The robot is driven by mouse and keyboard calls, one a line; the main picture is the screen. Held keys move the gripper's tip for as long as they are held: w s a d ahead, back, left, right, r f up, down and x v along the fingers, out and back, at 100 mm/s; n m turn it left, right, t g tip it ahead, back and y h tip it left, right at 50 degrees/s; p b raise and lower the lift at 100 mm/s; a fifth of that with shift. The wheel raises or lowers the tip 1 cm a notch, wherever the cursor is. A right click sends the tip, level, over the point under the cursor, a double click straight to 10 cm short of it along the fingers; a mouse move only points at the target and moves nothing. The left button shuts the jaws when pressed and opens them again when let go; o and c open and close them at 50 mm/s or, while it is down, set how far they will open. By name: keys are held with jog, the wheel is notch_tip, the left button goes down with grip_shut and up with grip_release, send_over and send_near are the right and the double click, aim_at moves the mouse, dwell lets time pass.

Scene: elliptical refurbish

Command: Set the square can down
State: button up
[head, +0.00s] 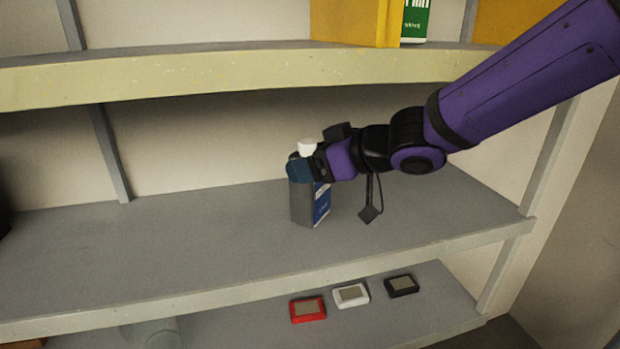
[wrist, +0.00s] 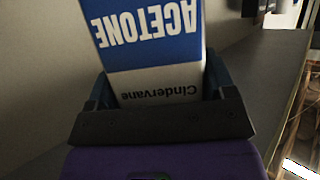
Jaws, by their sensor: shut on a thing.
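The square can (head: 307,204) is grey with a blue and white label, and in the head view it is upright at the middle shelf. Its lower end appears at the shelf surface, but I cannot tell whether it touches. My gripper (head: 306,168) is at the can's upper part, and a white cap shows just above. In the wrist view the can (wrist: 152,45) reads "ACETONE" and "Cindervane" upside down. My gripper (wrist: 160,100) is shut on it, with a finger on each side. The can's far end is out of the wrist view.
An upper shelf (head: 200,75) with yellow boxes (head: 352,22) hangs above. A lower shelf holds red (head: 308,309), white (head: 351,295) and black (head: 401,285) devices. A post (head: 110,155) stands behind.

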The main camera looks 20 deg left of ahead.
jog(key=shift+w+a+f, duration=0.1)
jog(key=shift+a+f, duration=0.05)
jog(key=shift+f, duration=0.75)
jog(key=shift+w+a+f, duration=0.1)
jog(key=shift+f, duration=0.8)
jog(key=shift+f, duration=0.15)
jog(key=o, duration=1.2)
jog(key=shift+d+r, duration=0.3)
jog(key=v, duration=1.1)
jog(key=shift+d, duration=0.2)
jog(key=shift+s+r, duration=0.1)
jog(key=shift+s, duration=0.05)
